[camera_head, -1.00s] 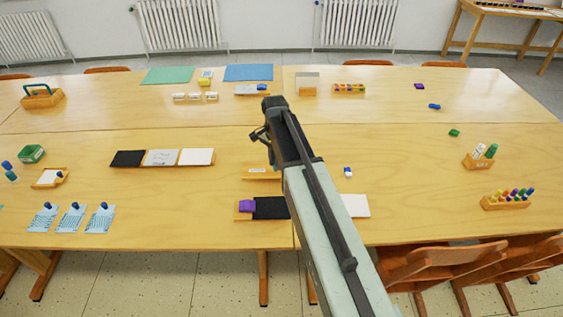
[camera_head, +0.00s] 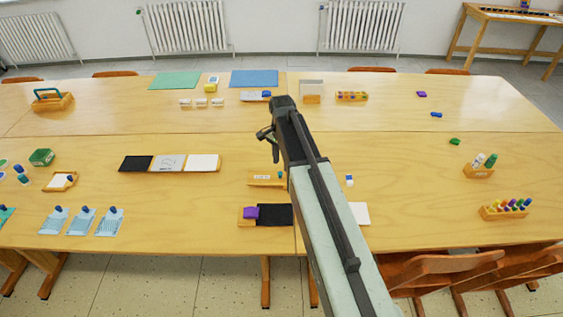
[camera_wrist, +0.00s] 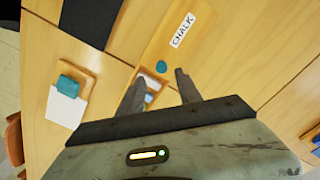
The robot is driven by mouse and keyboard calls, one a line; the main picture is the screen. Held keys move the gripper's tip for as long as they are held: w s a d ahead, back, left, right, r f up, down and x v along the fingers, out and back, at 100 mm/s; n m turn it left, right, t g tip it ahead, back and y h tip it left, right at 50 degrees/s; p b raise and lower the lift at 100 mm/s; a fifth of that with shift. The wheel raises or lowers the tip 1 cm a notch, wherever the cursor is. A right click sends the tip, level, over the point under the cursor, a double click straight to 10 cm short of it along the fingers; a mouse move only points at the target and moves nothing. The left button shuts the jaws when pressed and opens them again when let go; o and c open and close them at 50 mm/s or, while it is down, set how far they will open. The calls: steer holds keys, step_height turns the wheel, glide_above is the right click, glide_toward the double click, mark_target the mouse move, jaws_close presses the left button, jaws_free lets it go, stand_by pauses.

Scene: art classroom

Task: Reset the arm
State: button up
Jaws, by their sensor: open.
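My gripper (camera_head: 266,135) is open and empty, held above the middle of the long wooden table (camera_head: 80,208). In the wrist view its two fingers (camera_wrist: 161,85) are spread apart. A wooden tray labelled CHALK (camera_wrist: 200,55) lies beyond the fingertips there, with a round teal piece (camera_wrist: 160,67) near its end. In the head view my arm crosses the table from the lower right and hides part of the tabletop.
Marker holders (camera_head: 505,211) stand at right, a wooden carrier (camera_head: 53,103) at far left. Chairs (camera_head: 440,268) sit at the front right. Bare tabletop lies between groups.

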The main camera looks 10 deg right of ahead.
step_height(320, 180, up, 4)
steer(key=shift+f+p, duration=0.1)
steer(key=shift+p, duration=1.05)
steer(key=shift+f, duration=0.1)
steer(key=s+a+n, duration=0.3)
steer(key=s+n, duration=0.9)
steer(key=s, duration=0.4)
steer(key=shift+s, duration=0.1)
steer(key=shift+c, duration=0.5)
